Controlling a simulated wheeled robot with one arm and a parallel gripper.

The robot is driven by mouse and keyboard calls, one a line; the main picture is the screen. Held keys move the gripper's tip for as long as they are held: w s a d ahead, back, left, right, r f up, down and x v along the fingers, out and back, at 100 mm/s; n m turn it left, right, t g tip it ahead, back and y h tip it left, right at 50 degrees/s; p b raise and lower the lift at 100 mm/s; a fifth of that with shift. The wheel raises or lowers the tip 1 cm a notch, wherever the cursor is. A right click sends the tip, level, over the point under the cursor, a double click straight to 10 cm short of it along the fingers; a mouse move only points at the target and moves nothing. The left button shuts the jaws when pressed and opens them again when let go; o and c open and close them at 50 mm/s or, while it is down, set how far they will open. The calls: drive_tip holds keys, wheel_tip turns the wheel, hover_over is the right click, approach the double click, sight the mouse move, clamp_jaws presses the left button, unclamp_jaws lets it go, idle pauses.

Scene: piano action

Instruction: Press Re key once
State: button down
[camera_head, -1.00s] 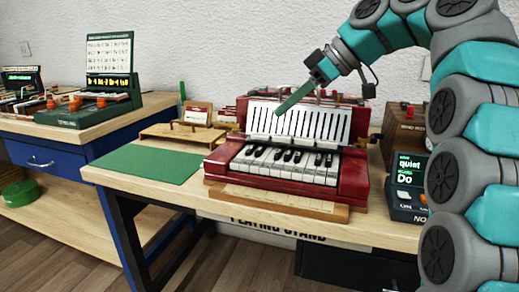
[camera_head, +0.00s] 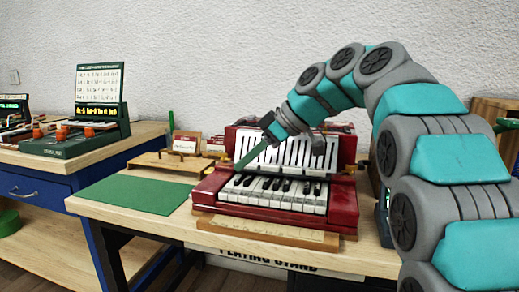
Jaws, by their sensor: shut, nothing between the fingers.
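The small red piano (camera_head: 347,208) stands on the wooden table, its row of white and black keys (camera_head: 280,192) facing me. Its labels are too small to read, so I cannot tell which key is Re. White upright hammer-like strips (camera_head: 290,150) rise behind the keys. My gripper (camera_head: 240,166) is shut, its thin green fingers together and empty. They slant down to the left. The tip shows at the back of the leftmost keys; I cannot tell whether it touches one. No key looks clearly pressed.
A green mat (camera_head: 135,194) lies on the table left of the piano, with a wooden rack (camera_head: 172,161) behind it. A dark display box (camera_head: 384,212) at right is mostly hidden by my arm. Another table at left carries a green console (camera_head: 75,142).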

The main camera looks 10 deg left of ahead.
sight(234, 192)
drive_tip(key=shift+x, duration=0.9)
drive_tip(key=shift+d+f, duration=0.2)
drive_tip(key=shift+f, duration=1.65)
drive_tip(key=shift+f, duration=0.1)
drive_tip(key=shift+f+b, duration=0.45)
drive_tip(key=shift+b, duration=0.45)
drive_tip(key=shift+r, duration=0.9)
